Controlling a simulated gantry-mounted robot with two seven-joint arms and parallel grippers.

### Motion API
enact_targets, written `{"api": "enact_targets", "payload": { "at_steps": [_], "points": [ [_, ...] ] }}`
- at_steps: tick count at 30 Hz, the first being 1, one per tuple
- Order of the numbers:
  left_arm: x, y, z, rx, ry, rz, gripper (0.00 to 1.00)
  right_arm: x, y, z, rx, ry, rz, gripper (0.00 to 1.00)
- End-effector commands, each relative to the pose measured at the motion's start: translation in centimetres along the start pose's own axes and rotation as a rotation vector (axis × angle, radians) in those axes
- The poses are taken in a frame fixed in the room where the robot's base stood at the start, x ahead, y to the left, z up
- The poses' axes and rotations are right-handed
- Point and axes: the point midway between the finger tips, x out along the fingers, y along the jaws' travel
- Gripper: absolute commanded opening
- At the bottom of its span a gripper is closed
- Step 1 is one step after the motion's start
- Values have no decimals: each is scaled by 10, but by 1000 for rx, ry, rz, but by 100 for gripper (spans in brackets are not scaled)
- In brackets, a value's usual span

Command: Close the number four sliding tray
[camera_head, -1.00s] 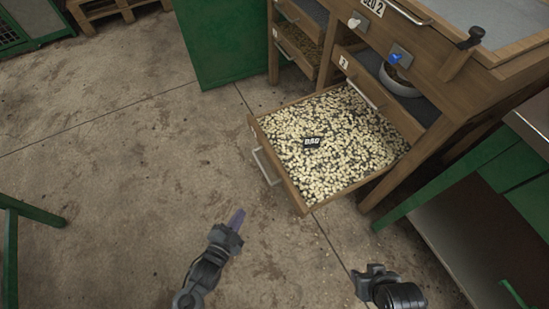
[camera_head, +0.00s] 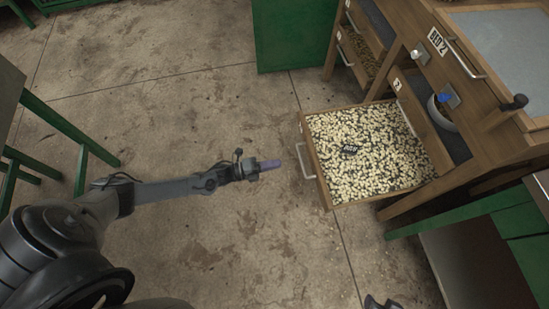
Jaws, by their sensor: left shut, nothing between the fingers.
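The sliding tray (camera_head: 319,172) is a wooden drawer pulled well out of the wooden cabinet. It is full of pale beans, with a small dark tag (camera_head: 349,150) lying on them. Its metal handle (camera_head: 305,160) is on the front panel facing left. I cannot read a number on it. My left gripper (camera_head: 282,165) is shut and empty, with its purplish fingertips pointing right at the handle. A short gap shows between the tips and the handle. Only a dark piece of my right arm shows at the bottom edge; its fingers are not visible.
The wooden cabinet (camera_head: 488,140) stands at the right, with another tray labelled 3 (camera_head: 398,84) above the open one. A bowl (camera_head: 441,112) sits in a shelf opening. Green furniture (camera_head: 467,212) stands at lower right. Concrete floor (camera_head: 200,110) left of the tray is clear.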

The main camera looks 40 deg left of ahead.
Motion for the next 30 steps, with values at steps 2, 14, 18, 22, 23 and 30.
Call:
{"api": "enact_targets", "payload": {
  "at_steps": [2, 14, 18, 22, 23, 30],
  "points": [
    [15, 2, 1, 1, 0, -4, 0, 9, -1, 4, -1, -4, -2, 43],
    [86, 3, 0, 0, -1, -4, 0, 37, -6, 15, 6, -8, -12, 43],
    [103, 2, 0, 0, 0, -3, 0, 44, -7, 17, 7, -8, -12, 43],
    [112, 1, 0, -1, -1, -2, 0, 47, -7, 18, 8, -8, -13, 43],
    [113, 1, 0, -1, -1, -2, 0, 47, -7, 18, 9, -7, -14, 43],
    [116, 0, 0, -1, -2, -1, 0, 47, -8, 18, 10, -5, -14, 43]
  ]
}}
